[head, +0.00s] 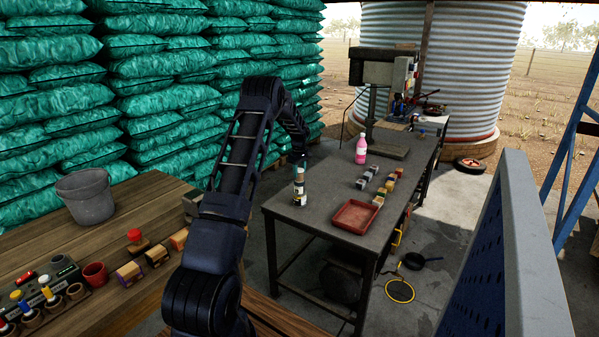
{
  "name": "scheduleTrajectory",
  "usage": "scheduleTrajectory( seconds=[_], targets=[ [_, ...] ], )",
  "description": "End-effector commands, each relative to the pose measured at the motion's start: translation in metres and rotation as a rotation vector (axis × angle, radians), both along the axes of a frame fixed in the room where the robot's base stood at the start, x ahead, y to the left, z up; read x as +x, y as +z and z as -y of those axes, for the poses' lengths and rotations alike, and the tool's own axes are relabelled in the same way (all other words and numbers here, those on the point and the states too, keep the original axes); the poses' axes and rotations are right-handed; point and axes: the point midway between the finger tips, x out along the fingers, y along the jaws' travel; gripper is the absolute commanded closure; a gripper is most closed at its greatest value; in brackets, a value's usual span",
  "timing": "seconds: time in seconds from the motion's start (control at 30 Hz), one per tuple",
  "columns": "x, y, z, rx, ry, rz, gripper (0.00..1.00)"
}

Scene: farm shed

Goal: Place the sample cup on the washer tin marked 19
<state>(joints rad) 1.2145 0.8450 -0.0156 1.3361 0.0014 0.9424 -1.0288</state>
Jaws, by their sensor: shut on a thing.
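My arm reaches over the dark metal table (325,200), and its end points down near the table's left side. My gripper (300,161) is small and dark there, shut on a small pale thing that seems to be the sample cup (300,174). Directly below it in the picture is an upright column of small banded tins (300,197) on the table. I cannot tell whether the held thing touches the column. No number can be read, so I cannot tell which tin is marked 19.
A pink bottle (361,148), several small grey and yellow blocks (390,186) and a red tray (355,216) stand right of the column. A wooden bench (120,215) at left holds a grey bucket (86,196) and a red cup (95,274). A blue panel (490,260) stands at right.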

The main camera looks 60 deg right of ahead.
Motion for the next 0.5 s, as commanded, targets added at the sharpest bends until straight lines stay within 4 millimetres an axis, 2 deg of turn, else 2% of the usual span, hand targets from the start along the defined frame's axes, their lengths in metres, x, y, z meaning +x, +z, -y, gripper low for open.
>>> scheduleTrajectory(
  seconds=[0.07, 0.1, 0.2, 0.5],
  targets=[
    [0.0000, -0.0021, -0.0001, 0.000, 0.000, 0.000, 0.82],
    [0.0000, -0.0022, 0.0000, 0.000, 0.000, 0.000, 0.55],
    [0.0000, -0.0020, -0.0001, 0.000, 0.000, 0.000, 0.37],
    [0.0000, -0.0007, 0.0000, 0.000, 0.000, 0.000, 0.37]
  ],
)
